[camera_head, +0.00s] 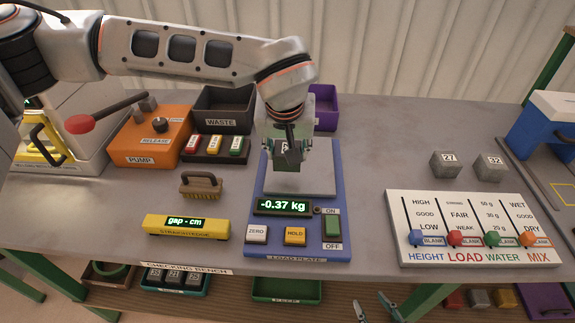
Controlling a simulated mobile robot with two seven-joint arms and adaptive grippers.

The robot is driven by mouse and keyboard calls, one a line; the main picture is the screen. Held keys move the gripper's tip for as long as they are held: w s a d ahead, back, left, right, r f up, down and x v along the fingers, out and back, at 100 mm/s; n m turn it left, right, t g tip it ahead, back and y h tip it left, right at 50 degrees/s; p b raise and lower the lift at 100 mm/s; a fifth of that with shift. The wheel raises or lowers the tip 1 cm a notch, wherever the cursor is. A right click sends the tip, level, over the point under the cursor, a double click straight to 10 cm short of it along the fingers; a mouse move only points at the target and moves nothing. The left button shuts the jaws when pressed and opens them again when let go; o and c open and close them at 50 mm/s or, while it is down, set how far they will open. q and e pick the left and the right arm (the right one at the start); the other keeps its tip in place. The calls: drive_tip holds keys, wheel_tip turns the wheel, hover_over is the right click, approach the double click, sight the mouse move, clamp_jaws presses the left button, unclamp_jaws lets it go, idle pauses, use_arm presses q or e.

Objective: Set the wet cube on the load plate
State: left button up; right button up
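The blue load plate unit (256,219) stands mid-bench with a grey square plate (322,180) on top; its display reads -0.37 kg. My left gripper (287,158) reaches down over the plate from above. Part of a pale label shows by its fingers, perhaps on a cube, but the wrist and fingers hide most of it, so I cannot tell its grip. Two grey cubes, marked 27 (446,165) and 32 (490,167), sit on the bench at right. Neither is visibly marked wet. My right gripper (375,307) is open and empty at the bottom edge, in front of the bench.
A marker board (470,205) lies right of the load plate. A yellow straightedge (187,227), a brush (201,185), an orange pump (150,150) and a waste bin (222,102) are to the left. Bare bench lies between plate and cubes.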

sight(287, 165)
use_arm(q)
drive_tip(key=shift+f, duration=2.45)
drive_tip(key=shift+f, duration=0.1)
drive_tip(key=o, duration=1.6)
drive_tip(key=shift+s+r, duration=0.1)
drive_tip(key=shift+r, duration=0.35)
drive_tip(key=v, duration=1.1)
drive_tip(key=shift+s+r, duration=0.1)
drive_tip(key=shift+s, duration=0.05)
